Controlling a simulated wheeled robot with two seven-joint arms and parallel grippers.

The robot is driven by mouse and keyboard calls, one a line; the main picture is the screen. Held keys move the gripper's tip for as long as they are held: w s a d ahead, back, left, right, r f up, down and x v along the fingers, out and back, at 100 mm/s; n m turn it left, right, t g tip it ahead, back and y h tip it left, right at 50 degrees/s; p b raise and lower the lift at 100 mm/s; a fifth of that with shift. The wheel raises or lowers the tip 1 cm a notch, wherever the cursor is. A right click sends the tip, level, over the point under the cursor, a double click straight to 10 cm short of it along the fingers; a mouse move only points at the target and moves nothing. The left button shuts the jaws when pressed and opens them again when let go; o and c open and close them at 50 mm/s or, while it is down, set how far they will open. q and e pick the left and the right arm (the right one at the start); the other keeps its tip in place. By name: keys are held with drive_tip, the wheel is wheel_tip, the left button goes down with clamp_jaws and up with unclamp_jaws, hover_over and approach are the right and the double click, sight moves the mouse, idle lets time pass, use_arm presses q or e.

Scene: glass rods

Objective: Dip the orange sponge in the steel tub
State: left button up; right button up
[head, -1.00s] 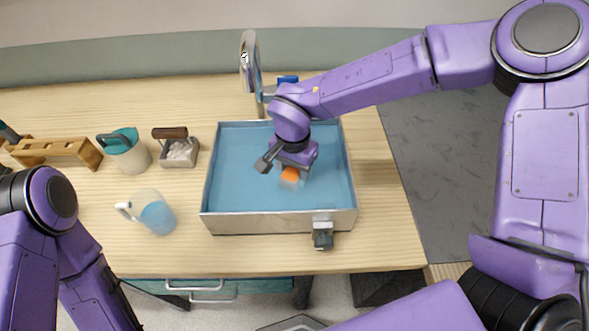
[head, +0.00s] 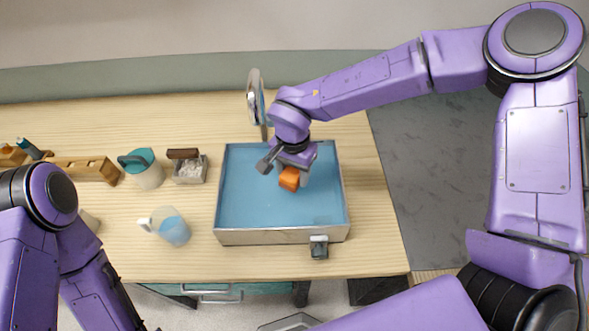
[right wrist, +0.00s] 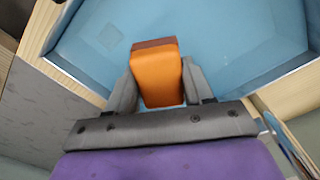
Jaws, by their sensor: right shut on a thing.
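The steel tub (head: 265,237) stands on the wooden table and holds blue water. My right gripper (head: 290,167) is over the middle of the tub and is shut on the orange sponge (head: 289,180). In the right wrist view the sponge (right wrist: 156,70) sits between the two grey fingers, its far end a darker brown.
A measuring jug (head: 174,231) of blue liquid, a teal-topped container (head: 148,172) and a small grey caddy (head: 190,171) stand left of the tub. A wooden rack (head: 84,168) is further left. A mirror-like steel loop (head: 254,96) stands behind the tub.

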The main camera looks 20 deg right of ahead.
idle(0.4)
wheel_tip(320, 180, up, 3)
drive_tip(key=p, duration=0.3)
drive_tip(key=shift+r+p, duration=0.1)
drive_tip(key=shift+p, duration=0.25)
drive_tip(key=shift+w+r+b, duration=0.1)
drive_tip(key=shift+r+b, duration=0.15)
drive_tip(key=shift+b, duration=0.15)
drive_tip(key=shift+r, duration=0.65)
